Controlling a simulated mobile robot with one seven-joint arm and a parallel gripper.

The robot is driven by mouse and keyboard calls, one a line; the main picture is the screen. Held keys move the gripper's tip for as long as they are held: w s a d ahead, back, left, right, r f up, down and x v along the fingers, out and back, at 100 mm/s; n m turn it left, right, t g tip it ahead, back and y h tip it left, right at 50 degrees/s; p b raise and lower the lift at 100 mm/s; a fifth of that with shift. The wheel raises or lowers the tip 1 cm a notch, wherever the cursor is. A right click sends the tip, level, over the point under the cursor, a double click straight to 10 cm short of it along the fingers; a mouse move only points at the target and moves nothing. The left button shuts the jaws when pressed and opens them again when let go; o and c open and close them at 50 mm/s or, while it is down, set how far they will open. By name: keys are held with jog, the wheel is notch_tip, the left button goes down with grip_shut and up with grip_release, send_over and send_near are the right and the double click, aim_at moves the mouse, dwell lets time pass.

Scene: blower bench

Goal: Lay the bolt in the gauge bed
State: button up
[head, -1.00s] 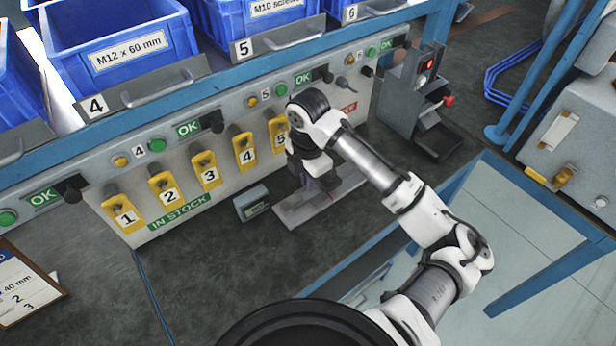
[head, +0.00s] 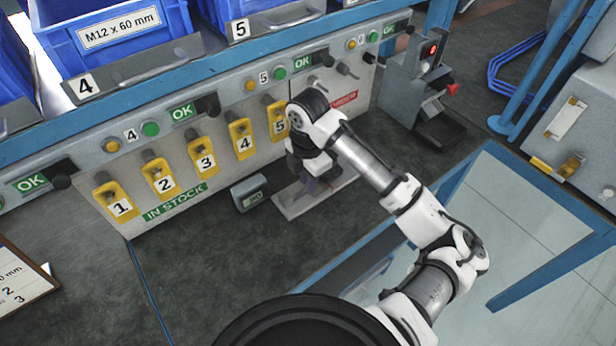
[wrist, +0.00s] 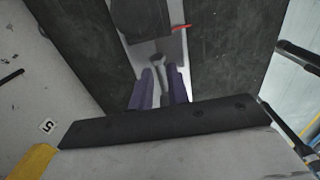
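In the wrist view, my gripper's (wrist: 162,82) two purple fingers close around a grey bolt (wrist: 158,61), whose head shows beyond the fingertips. The gauge bed is the pale strip (wrist: 174,50) under and beyond the fingers. In the head view, my gripper (head: 314,184) points down over the gauge bed's light plate (head: 297,204), beside the bench panel. My wrist hides most of the fingers and the bolt there. Whether the bolt touches the bed is not clear.
A small grey display box (head: 249,193) stands left of the bed. Yellow numbered tags (head: 205,156) hang on the panel behind. Blue bins (head: 110,30) stand above. A grey device with a red light (head: 420,90) stands at the right.

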jog(key=o, duration=0.3)
jog(key=shift+r, duration=0.1)
notch_tip(320, 180, up, 14)
jog(key=shift+f+b, duration=0.15)
jog(key=shift+b, duration=0.25)
